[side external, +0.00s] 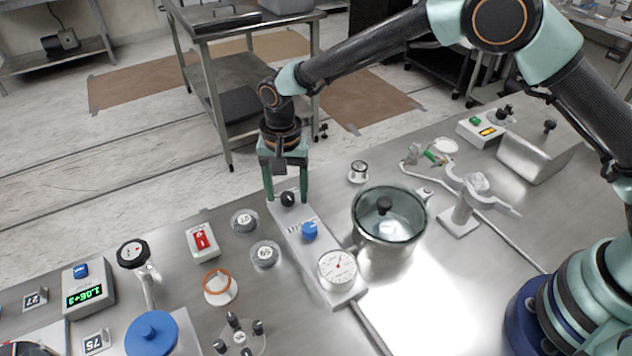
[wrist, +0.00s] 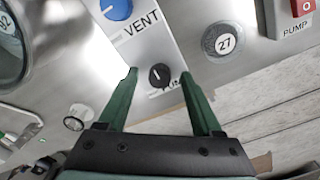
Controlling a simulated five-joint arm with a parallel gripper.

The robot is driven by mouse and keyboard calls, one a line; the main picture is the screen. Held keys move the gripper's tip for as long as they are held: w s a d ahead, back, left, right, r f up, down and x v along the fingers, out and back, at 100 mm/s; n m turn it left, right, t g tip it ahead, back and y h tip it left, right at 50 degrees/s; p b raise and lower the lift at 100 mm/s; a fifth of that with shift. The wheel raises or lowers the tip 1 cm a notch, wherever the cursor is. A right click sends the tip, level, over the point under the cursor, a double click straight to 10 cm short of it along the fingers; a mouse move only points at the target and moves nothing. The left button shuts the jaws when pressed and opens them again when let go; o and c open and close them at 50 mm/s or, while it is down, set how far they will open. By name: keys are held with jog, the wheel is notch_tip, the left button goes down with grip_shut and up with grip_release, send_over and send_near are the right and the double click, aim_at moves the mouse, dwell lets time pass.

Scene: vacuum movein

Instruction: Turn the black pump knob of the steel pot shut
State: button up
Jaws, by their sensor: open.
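The black pump knob (side external: 288,198) is a small round knob on the far end of a pale manifold block (side external: 303,237). In the wrist view the knob (wrist: 159,76) shows a white pointer line, beside a partly hidden label. My gripper (side external: 287,200) points down over that end of the block, its two green fingers apart. In the wrist view my open gripper (wrist: 160,84) has one fingertip on each side of the knob, with visible gaps. Contact cannot be told. The steel pot (side external: 390,222) with a glass lid stands to the right of the block.
A blue vent knob (side external: 309,230) and a dial gauge (side external: 338,268) sit on the same block. Round pieces marked 27 (side external: 244,221) and 59 (side external: 265,254) and a red pump switch (side external: 202,240) stand to the left. The table's far edge lies just beyond my gripper.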

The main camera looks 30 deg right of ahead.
grip_shut()
jog(key=shift+n, duration=0.3)
jog(key=n, duration=0.3)
jog(key=shift+n, duration=0.4)
jog(key=n, duration=0.4)
jog(key=shift+n, duration=0.3)
jog(key=n, duration=0.4)
jog(key=shift+d, duration=0.1)
jog(key=shift+r+n, duration=0.1)
jog(key=shift+n, duration=2.4)
